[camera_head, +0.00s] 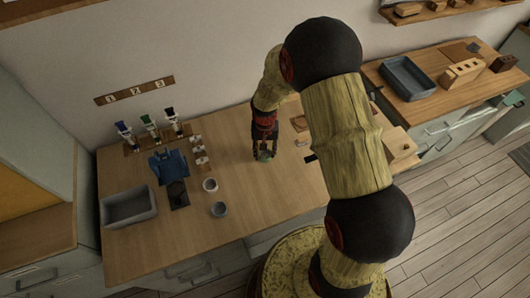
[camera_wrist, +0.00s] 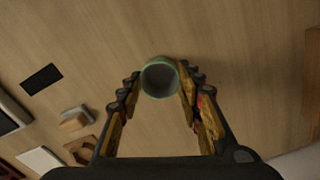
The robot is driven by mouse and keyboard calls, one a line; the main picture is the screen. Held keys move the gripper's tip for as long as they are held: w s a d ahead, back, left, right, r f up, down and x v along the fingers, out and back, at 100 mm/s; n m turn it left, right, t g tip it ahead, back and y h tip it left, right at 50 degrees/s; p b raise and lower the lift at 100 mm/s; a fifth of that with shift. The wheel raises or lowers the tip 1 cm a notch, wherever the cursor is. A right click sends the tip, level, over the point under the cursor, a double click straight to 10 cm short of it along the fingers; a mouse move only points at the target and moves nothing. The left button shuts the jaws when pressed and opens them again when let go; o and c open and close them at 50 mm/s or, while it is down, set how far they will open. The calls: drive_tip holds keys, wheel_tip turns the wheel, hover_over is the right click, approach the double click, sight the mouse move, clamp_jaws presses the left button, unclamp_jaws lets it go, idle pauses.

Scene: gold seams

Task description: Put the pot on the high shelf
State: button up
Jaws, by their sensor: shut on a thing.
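A small green round pot (camera_head: 263,155) is at my gripper's fingertips over the wooden worktop. In the wrist view the pot (camera_wrist: 160,77) shows from above with an open round mouth and a dark inside. My gripper (camera_wrist: 160,85) is shut on it, with one finger on each side. In the head view my gripper (camera_head: 264,148) points down and hides part of the pot. I cannot tell whether the pot touches the worktop. A wall shelf (camera_head: 430,12) shows at the top right; I cannot tell whether it is the high shelf.
The worktop (camera_head: 240,205) holds two small cups (camera_head: 210,185) (camera_head: 219,209), a grey bin (camera_head: 129,207), and a blue item (camera_head: 168,166). Numbered hooks (camera_head: 134,91) are on the wall. A right counter holds a grey tray (camera_head: 407,78). My arm hides part of the worktop.

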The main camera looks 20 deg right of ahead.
drive_tip(key=o, duration=0.3)
drive_tip(key=shift+f, duration=0.15)
drive_tip(key=o, duration=0.5)
